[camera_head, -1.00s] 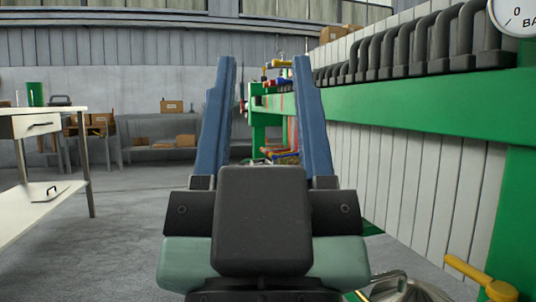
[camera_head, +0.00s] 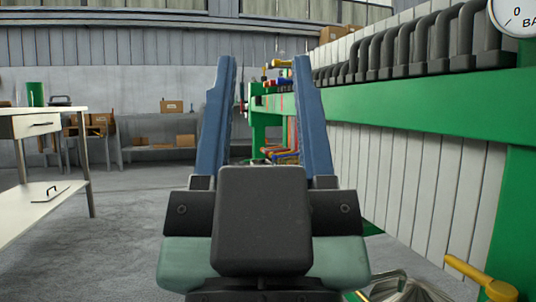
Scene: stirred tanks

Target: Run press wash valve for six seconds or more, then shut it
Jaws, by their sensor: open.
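My gripper (camera_head: 262,68) is in the middle of the view, pointing away from the camera. Its two blue fingers stand wide apart with nothing between them that it holds. The green filter press (camera_head: 420,115) with its row of pale plates runs along the right side. A yellow lever handle (camera_head: 468,270) shows at the lower right, apart from my gripper. At the far end of the press, several small coloured handles (camera_head: 281,154) in yellow, red and blue show between and beside the fingers. I cannot tell which of these is the press wash valve.
A white table (camera_head: 35,205) with a drawer stands at the left. Shelves with boxes (camera_head: 171,106) line the back wall. A gauge (camera_head: 517,12) is at the upper right. Grey floor (camera_head: 130,240) is clear between table and press.

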